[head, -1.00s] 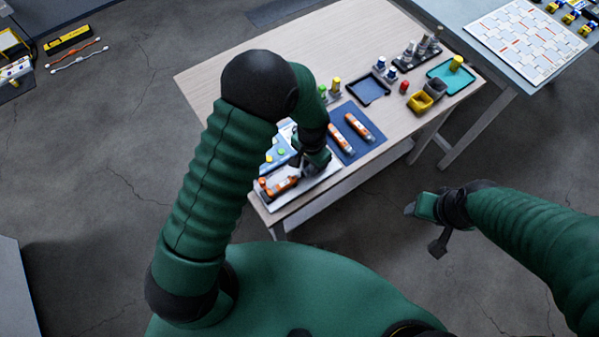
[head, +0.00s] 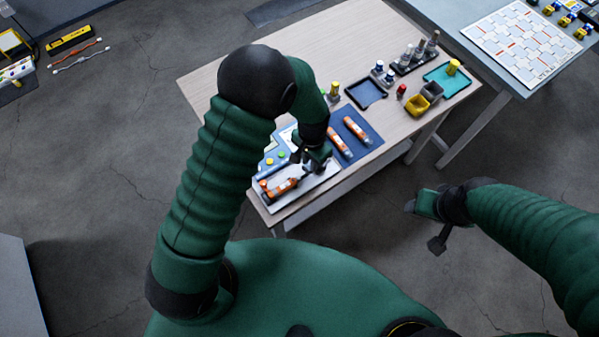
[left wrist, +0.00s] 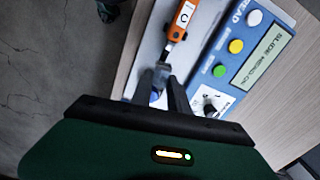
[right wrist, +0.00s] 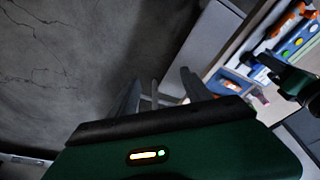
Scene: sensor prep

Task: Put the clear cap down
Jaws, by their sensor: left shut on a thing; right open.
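My left gripper (head: 306,168) is low over the near end of the work table, beside an orange-and-white sensor (head: 283,187) on a white tray (head: 300,197). In the left wrist view its fingers (left wrist: 160,90) are shut on a small, pale, see-through piece, which looks like the clear cap (left wrist: 161,70). The fingers partly hide it, and I cannot tell whether it touches the tray. The sensor's dark tip (left wrist: 168,47) points toward the fingers. My right gripper (head: 425,222) is open and empty, off the table's right side, over the floor.
A blue device (left wrist: 250,45) with white, yellow and green buttons stands beside the tray. Two orange sensors (head: 340,141) lie on a blue mat (head: 372,142). A dark blue tray (head: 367,93), yellow bin (head: 417,103) and teal tray (head: 462,84) stand farther back. The table's far left is bare.

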